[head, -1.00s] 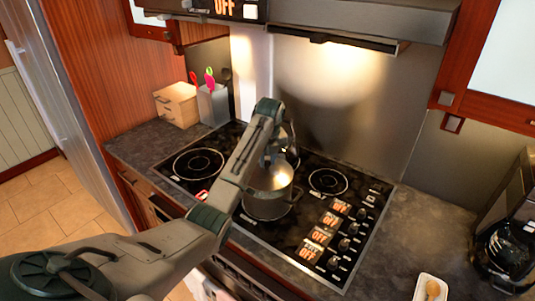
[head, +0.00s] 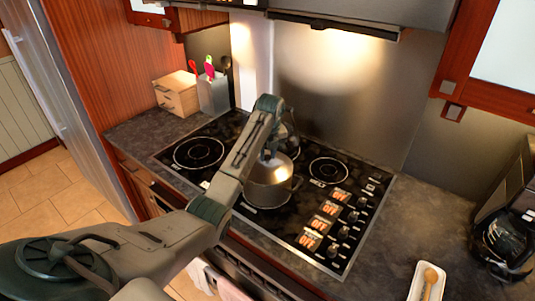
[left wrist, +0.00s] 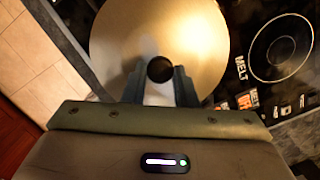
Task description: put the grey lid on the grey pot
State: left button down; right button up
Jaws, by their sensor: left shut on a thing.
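The grey pot (head: 268,193) stands on a front burner of the black cooktop. The grey lid (head: 281,170) covers the pot's opening; I cannot tell whether it rests on the rim or is just above it. My left gripper (head: 267,155) comes down from above and is shut on the lid's knob. In the left wrist view the lid (left wrist: 205,40) is a wide shiny disc, with its dark knob between the two fingertips (left wrist: 160,72); it hides the pot there. My right gripper is not in view.
The cooktop (head: 335,205) has bare burners at left and right and lit controls at front right. A dark, rounded object behind my left wrist is mostly hidden. A utensil holder (head: 213,95) and wooden box (head: 176,97) stand back left; a coffee maker (head: 505,240) and spoon tray (head: 418,285) are right.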

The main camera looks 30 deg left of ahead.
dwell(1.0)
pick_arm(q)
jog(key=shift+f, duration=0.4)
dwell(0.9)
jog(key=c, duration=1.1)
grip_release()
jog(key=o, duration=0.5)
jog(key=shift+r, duration=0.1)
jog(key=shift+r, duration=3.4)
jog(key=shift+s+f, duration=0.1)
